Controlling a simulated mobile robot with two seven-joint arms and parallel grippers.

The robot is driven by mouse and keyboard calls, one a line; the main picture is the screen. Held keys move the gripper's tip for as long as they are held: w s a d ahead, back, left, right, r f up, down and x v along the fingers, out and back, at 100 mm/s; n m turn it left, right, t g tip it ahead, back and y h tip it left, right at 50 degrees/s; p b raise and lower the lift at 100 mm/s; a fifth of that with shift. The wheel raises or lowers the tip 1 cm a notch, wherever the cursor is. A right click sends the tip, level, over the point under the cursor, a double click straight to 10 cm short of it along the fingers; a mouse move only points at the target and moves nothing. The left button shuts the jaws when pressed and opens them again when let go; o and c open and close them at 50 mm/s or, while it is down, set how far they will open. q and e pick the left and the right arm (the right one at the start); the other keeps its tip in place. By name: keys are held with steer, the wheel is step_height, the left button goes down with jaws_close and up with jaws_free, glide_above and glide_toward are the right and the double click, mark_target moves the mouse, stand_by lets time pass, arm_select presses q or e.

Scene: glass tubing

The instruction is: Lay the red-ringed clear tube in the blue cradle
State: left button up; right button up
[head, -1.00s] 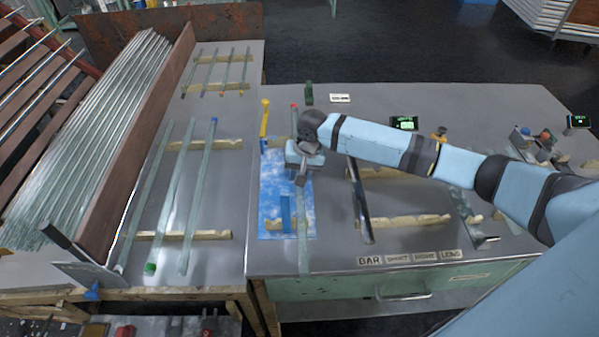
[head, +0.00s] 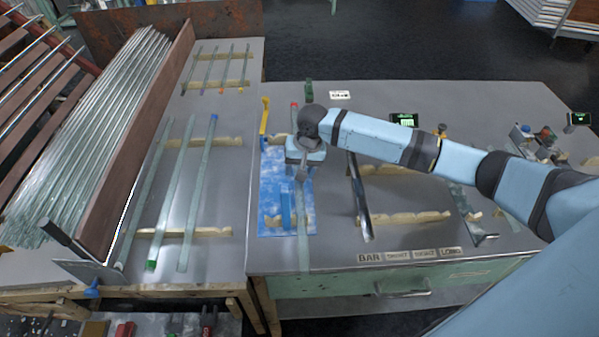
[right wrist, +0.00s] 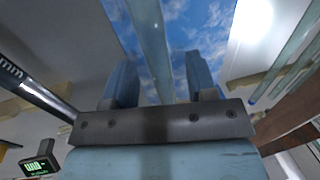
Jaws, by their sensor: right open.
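The red-ringed clear tube (head: 303,242) runs lengthwise over the right part of the blue mat (head: 268,188), its red end (head: 294,105) at the back and its front end near the bench edge. A blue upright piece (head: 285,208), possibly part of the cradle, stands left of it. My right gripper (head: 302,172) is above the tube's middle and hides part of it. In the right wrist view the tube (right wrist: 153,45) passes between the two open blue fingers (right wrist: 160,75). I cannot tell whether the tube rests in the cradle. My left gripper is out of view.
Notched wooden rests (head: 405,218) with a dark bar (head: 360,200) stand right of the mat. A yellow upright piece (head: 264,116) stands behind left. Several tubes (head: 197,195) lie on the left bench. A small display (head: 404,120) sits behind my arm.

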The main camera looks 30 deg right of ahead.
step_height(320, 180, up, 11)
steer(key=s+d, duration=0.1)
steer(key=d, duration=0.1)
steer(key=shift+r+p, duration=0.15)
steer(key=shift+p, duration=0.15)
stand_by(0.7)
